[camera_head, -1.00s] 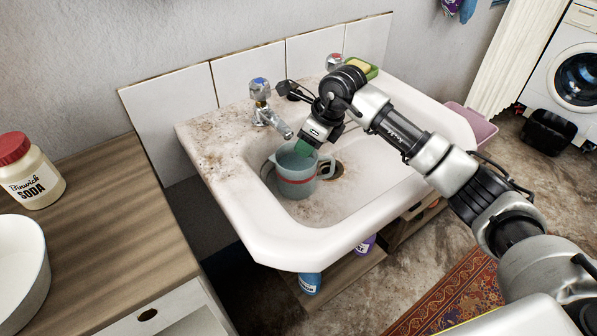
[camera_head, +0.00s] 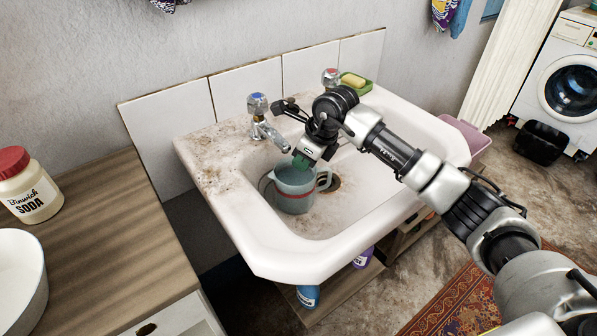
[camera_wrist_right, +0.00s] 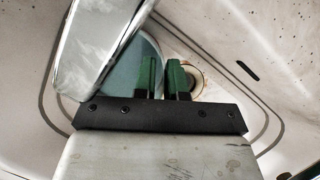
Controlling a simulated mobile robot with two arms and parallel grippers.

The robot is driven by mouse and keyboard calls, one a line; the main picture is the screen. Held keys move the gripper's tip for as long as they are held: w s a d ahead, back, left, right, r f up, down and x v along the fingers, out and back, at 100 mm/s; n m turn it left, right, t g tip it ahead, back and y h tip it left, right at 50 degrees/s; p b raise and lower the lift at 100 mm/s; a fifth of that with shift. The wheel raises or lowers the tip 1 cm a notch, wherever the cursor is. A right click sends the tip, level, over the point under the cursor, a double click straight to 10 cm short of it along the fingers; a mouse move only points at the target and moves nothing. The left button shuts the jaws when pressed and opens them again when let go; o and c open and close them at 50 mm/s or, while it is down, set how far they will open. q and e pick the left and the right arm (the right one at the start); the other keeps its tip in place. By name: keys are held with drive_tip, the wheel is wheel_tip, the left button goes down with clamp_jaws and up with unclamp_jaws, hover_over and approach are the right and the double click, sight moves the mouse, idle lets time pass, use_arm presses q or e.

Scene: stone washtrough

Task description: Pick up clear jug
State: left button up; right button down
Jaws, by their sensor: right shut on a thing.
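The clear jug (camera_head: 294,190), grey-blue and see-through with a red band, stands upright in the sink basin beside the drain hole. Its handle points right. My right gripper (camera_head: 301,162) comes down from above at the jug's upper rim. Its green fingers (camera_wrist_right: 160,78) are close together and shut on the jug's rim; the exact contact is partly hidden. The jug (camera_wrist_right: 145,52) also shows behind the fingers in the wrist view. My left gripper is not in view.
A tap (camera_head: 265,125) stands close to the left of my gripper. A second tap (camera_head: 331,77) and a green soap dish (camera_head: 356,84) are at the sink's back edge. The sink's (camera_head: 290,260) front rim is clear. A soda jar (camera_head: 28,187) stands on the left counter.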

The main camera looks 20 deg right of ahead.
drive_tip(key=shift+r, duration=0.55)
drive_tip(key=s+d, duration=0.1)
drive_tip(key=d, duration=0.1)
drive_tip(key=s+d, duration=0.4)
drive_tip(key=shift+d, duration=0.4)
wheel_tip(320, 180, up, 2)
drive_tip(key=shift+a+r, duration=0.1)
wheel_tip(320, 180, up, 14)
drive_tip(key=p, duration=0.3)
hover_over(330, 170)
drive_tip(key=s+d, duration=0.1)
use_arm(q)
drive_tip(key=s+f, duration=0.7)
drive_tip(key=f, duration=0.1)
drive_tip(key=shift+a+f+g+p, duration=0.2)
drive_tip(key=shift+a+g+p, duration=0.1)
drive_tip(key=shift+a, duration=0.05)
use_arm(e)
drive_tip(key=shift+d+r, duration=0.2)
drive_tip(key=shift+r, duration=0.15)
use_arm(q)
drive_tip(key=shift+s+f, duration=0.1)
use_arm(e)
drive_tip(key=shift+r, duration=0.1)
